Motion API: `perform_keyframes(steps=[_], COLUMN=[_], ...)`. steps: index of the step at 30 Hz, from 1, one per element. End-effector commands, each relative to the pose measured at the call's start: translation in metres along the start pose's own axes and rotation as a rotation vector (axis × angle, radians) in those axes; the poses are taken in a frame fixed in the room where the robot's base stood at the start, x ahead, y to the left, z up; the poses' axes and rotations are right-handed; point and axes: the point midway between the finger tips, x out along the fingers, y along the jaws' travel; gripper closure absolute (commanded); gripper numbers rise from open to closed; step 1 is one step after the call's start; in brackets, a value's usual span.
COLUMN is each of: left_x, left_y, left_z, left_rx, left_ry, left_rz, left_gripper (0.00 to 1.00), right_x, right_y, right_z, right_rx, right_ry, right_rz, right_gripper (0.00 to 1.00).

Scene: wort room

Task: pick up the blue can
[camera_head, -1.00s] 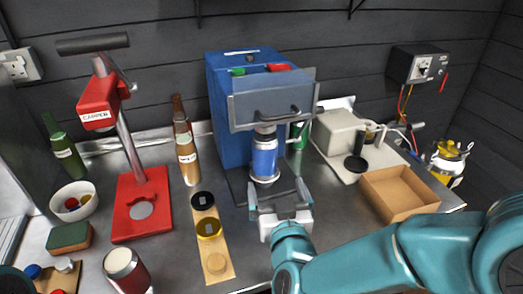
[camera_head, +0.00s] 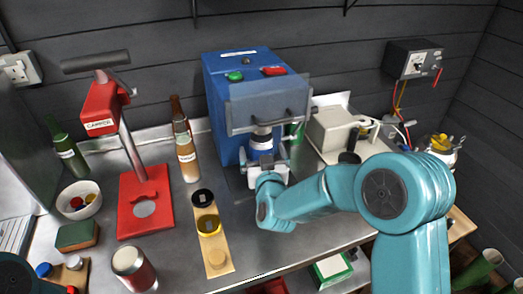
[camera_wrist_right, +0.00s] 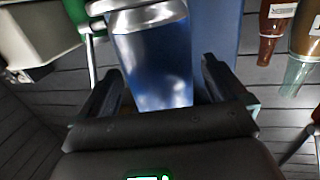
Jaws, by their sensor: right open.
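The blue can (camera_head: 261,143) stands in the blue machine (camera_head: 215,110), under its head and grey guard. My right gripper (camera_head: 267,165) is right in front of the can and hides its lower part in the head view. In the right wrist view the blue can (camera_wrist_right: 155,65) lies between the two dark fingers of my right gripper (camera_wrist_right: 160,95). The fingers stand apart on either side of it, with a gap visible. My left gripper is not in view.
A clear guard with a dark handle (camera_head: 268,122) hangs just above my right gripper. Brown bottles (camera_head: 187,155) and a wooden strip with lids (camera_head: 217,262) stand to the left. A red capper (camera_head: 146,210) is further left. A beige device (camera_head: 335,132) stands to the right.

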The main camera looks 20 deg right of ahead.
Motion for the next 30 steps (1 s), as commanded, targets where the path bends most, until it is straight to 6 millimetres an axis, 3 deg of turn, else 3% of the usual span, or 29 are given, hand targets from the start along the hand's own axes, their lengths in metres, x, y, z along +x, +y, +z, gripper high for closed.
perform_keyframes(steps=[3,10,16,17,30], left_x=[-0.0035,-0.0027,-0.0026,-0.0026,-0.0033], left_y=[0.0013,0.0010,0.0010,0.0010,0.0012], left_z=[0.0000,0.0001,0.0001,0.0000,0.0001], left_rx=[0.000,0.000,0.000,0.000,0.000], left_ry=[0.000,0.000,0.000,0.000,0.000], left_rz=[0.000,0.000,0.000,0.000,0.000], left_gripper=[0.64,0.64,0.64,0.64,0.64], right_x=[0.0103,0.0110,0.0108,0.0108,0.0114], right_y=[-0.0002,-0.0003,-0.0002,-0.0002,0.0005], right_z=[-0.0004,0.0002,0.0001,0.0001,-0.0030], right_rx=[-0.001,0.000,0.000,0.000,0.000], right_ry=[-0.001,0.000,0.000,0.000,0.003], right_rz=[-0.001,-0.001,-0.001,-0.001,0.000], right_gripper=[0.02,0.05,0.70,0.73,0.73])
